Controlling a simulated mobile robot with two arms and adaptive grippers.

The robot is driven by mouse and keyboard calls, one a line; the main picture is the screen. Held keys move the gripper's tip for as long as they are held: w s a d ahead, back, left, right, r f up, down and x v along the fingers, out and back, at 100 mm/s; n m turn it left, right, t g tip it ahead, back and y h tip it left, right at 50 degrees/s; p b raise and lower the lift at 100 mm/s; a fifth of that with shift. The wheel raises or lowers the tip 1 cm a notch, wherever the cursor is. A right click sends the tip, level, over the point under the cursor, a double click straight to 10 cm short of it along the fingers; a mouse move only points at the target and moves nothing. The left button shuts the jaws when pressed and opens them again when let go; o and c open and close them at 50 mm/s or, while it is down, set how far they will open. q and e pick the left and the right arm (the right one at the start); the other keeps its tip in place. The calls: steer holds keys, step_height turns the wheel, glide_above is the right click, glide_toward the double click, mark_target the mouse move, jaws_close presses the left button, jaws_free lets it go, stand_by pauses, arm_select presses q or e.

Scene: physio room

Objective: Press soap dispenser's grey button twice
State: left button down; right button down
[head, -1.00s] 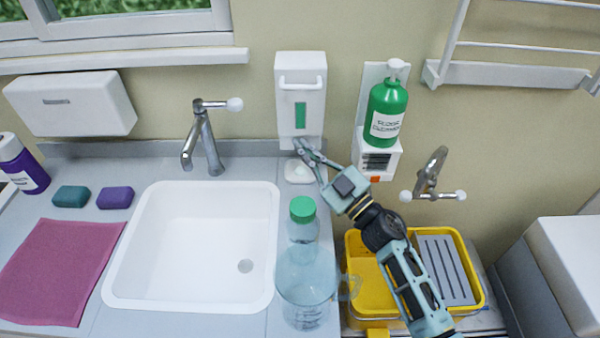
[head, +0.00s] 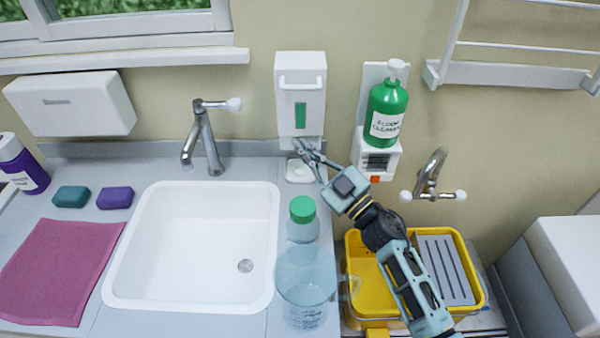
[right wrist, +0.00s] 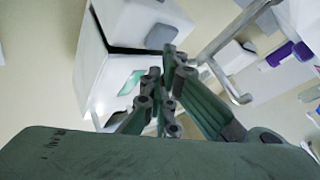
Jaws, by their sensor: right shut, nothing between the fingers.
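The white soap dispenser (head: 300,75) hangs on the wall right of the sink, with a green window on its front. In the right wrist view the dispenser (right wrist: 152,18) fills the upper left, and its grey button (right wrist: 160,36) shows on the underside. My right gripper (head: 299,145) is shut and empty, its fingertips just below the dispenser's bottom end. In the right wrist view the gripper's tips (right wrist: 172,55) appear just below the button; I cannot tell whether they touch it. The button is not clear in the head view. My left gripper is not in view.
A white soap dish (head: 299,171) lies under the dispenser. A clear bottle with a green cap (head: 302,209) stands left of my right arm. A green pump bottle (head: 386,112) sits on a wall holder to the right. A yellow basin (head: 364,272) lies below my arm.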

steer(key=shift+w, duration=0.35)
stand_by(0.3)
steer(key=shift+s, duration=0.1)
steer(key=shift+s+p, duration=0.35)
steer(key=s+p, duration=0.2)
steer(key=s, duration=0.4)
stand_by(0.5)
stand_by(0.6)
